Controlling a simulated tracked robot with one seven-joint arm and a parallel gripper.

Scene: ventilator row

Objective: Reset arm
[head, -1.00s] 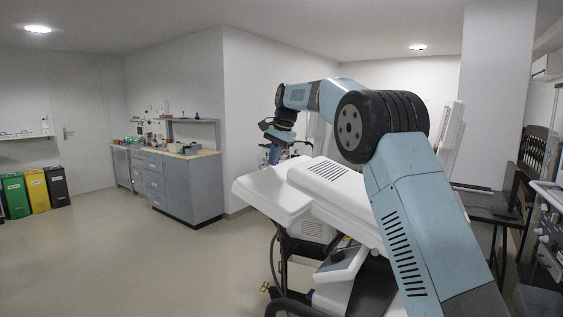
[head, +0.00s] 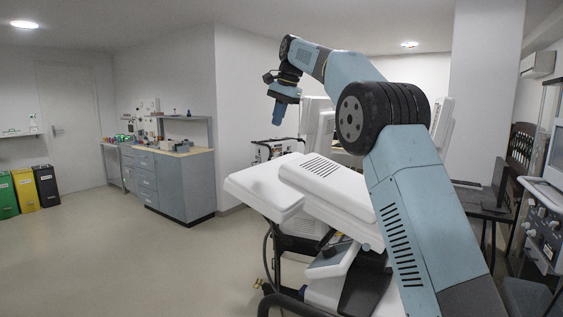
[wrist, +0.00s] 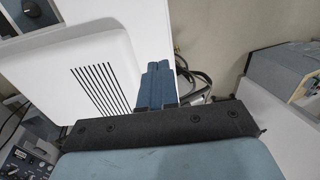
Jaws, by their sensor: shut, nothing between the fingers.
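My gripper (head: 278,116) hangs at the end of my raised blue-grey arm in the head view, pointing down. It is above and behind the white slatted machine (head: 262,190), apart from it in that view. In the wrist view my gripper's blue fingers (wrist: 158,86) are together with nothing between them. The white slatted cover (wrist: 85,65) shows beyond them to the left.
A grey cabinet (head: 180,180) with drawers stands against the back wall. Green, yellow and black bins are at far left. A dark table (head: 485,207) and a ventilator-like machine (head: 545,220) stand at right. The floor at left (head: 110,255) is clear.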

